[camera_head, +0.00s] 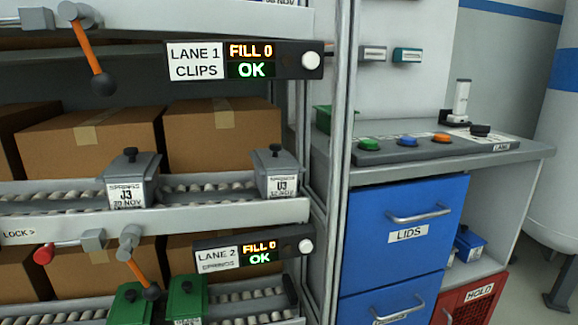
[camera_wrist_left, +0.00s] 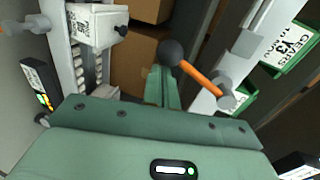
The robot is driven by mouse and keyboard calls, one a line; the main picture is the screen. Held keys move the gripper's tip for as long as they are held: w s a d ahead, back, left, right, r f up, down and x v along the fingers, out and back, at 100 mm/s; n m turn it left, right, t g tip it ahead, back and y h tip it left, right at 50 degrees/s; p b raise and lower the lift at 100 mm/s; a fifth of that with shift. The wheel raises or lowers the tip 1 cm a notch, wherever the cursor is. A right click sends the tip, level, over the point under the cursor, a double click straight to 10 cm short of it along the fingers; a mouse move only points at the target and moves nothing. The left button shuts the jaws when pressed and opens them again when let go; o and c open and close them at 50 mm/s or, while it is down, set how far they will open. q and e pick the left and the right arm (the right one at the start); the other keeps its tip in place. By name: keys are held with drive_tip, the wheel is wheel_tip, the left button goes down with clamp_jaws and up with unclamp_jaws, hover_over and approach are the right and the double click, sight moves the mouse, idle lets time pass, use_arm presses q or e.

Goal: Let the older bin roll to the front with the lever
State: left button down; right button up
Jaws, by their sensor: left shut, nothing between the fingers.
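In the head view a grey bin J3 (camera_head: 132,181), labelled springs, sits on rollers, and a grey bin U3 (camera_head: 276,174) sits further right at the lane's end. An orange lever with a black ball (camera_head: 92,58) hangs at the upper left; another orange lever (camera_head: 139,272) hangs lower down by the lane 2 panel. In the left wrist view my left gripper (camera_wrist_left: 160,73) is shut and empty. Its fingertips are close to the black ball of an orange lever (camera_wrist_left: 198,79); I cannot tell whether they touch. My right gripper is not in view.
Two green bins (camera_head: 185,299) stand on the lower rollers. A red lock knob (camera_head: 44,254) sticks out at left. The lane 1 panel (camera_head: 245,60) and lane 2 panel (camera_head: 253,251) jut from the rails. A blue drawer cabinet (camera_head: 402,240) stands right of the rack post.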

use_arm(q)
drive_tip(key=d+p+v, duration=0.1)
drive_tip(key=p+v, duration=0.1)
drive_tip(key=v, duration=0.6)
drive_tip(key=shift+w, duration=0.25)
drive_tip(key=shift+d, duration=0.1)
